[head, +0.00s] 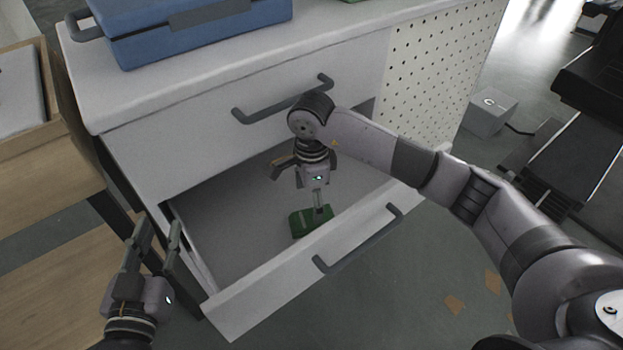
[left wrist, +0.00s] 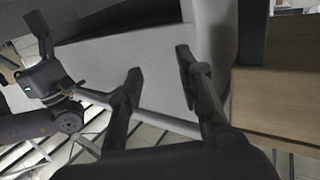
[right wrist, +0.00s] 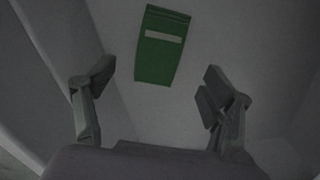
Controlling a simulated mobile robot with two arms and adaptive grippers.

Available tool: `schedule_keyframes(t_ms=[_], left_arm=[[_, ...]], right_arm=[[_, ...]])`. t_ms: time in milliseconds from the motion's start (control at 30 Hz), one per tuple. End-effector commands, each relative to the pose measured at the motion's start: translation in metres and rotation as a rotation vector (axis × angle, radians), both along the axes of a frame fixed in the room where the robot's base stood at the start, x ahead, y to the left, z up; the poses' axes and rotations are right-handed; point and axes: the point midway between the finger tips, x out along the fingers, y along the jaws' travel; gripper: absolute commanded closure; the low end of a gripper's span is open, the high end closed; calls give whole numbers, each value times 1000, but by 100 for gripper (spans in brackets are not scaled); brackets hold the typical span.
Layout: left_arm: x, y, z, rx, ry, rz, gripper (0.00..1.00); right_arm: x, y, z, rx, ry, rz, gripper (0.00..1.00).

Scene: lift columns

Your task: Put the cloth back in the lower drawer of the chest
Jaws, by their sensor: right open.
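The green cloth (head: 302,224) lies inside the open lower drawer (head: 258,293) of the white chest (head: 180,150), near the drawer's front wall. In the right wrist view the cloth (right wrist: 160,62) is a flat green rectangle with a pale stripe, beyond the fingertips. My right gripper (head: 300,191) reaches into the drawer just above the cloth. Its fingers (right wrist: 160,82) are spread, with nothing held between them. My left gripper (head: 157,228) is open and empty, left of the drawer's left side. The left wrist view shows its fingers (left wrist: 158,65) apart.
A blue case (head: 195,35) sits on the chest top. The upper drawer's handle (head: 283,103) and the lower drawer's handle (head: 358,240) stick out. Wooden furniture (head: 60,265) stands close on the left. A small grey box (head: 490,113) is on the floor at the right.

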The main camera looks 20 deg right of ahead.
Motion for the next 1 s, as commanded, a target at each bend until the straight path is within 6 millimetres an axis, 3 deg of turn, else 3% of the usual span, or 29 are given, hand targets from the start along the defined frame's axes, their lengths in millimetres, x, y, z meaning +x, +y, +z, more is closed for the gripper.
schedule_keyframes(t_ms=[100, 300, 800, 867, 1000], left_arm=[[-5, 5, -19, 30, 115, 8, 67], [-14, 10, -44, 61, 241, 16, 67], [-17, 12, -55, 73, 295, 18, 67], [-18, 13, -65, 83, 337, 20, 67], [-26, 18, -105, 117, 483, 27, 67]], right_arm=[[0, 0, 22, -1, -2, 1, 24], [0, 0, 41, 0, 0, 0, 24], [0, 0, 48, 0, 1, 0, 24], [0, 0, 55, 0, 1, 0, 24], [0, 0, 73, 0, 1, 0, 24]])
